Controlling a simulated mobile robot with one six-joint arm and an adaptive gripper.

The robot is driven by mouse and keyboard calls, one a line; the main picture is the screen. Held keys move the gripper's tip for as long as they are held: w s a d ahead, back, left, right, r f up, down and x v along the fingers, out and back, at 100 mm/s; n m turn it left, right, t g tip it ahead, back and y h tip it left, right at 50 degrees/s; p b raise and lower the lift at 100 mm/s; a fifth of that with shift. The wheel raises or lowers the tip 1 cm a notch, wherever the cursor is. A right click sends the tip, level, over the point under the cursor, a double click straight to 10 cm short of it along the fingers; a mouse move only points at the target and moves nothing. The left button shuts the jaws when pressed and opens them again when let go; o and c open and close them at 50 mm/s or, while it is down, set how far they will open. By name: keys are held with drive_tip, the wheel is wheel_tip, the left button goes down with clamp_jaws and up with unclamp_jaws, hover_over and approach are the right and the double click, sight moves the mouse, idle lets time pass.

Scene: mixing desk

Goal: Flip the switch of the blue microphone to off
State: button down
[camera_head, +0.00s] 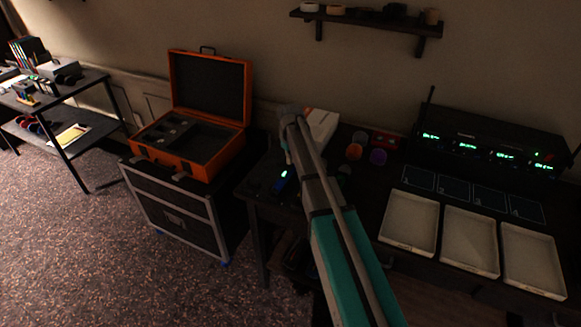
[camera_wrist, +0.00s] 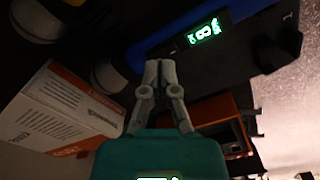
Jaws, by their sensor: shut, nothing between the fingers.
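The blue microphone (camera_head: 281,182) lies on the dark desk near its left edge, with a small lit green display. In the wrist view the blue microphone (camera_wrist: 172,46) crosses the top of the picture, its green display lit. I cannot make out its switch. My gripper (camera_wrist: 160,66) is shut and empty, its fingertips together just below the blue body in the picture; I cannot tell whether they touch it. In the head view my arm comes from the lower right and its end is above the desk beside the microphone, partly hiding the area there.
A white and orange box (camera_head: 321,126) stands behind my wrist. Purple (camera_head: 378,157) and orange (camera_head: 354,151) round items lie to its right. Three pale trays (camera_head: 409,224) and a receiver rack (camera_head: 490,140) fill the desk's right. An open orange case (camera_head: 217,163) stands left, across a gap.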

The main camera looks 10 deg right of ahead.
drive_tip(key=shift+f+b, duration=0.55)
idle(0.5)
drive_tip(key=shift+r, duration=0.15)
drive_tip(key=shift+r+p, duration=3.4)
drive_tip(key=shift+p, duration=0.15)
drive_tip(key=s+m, duration=0.4)
drive_tip(key=s, duration=2.5)
drive_tip(key=shift+d+m, duration=0.2)
drive_tip(key=shift+m, duration=0.2)
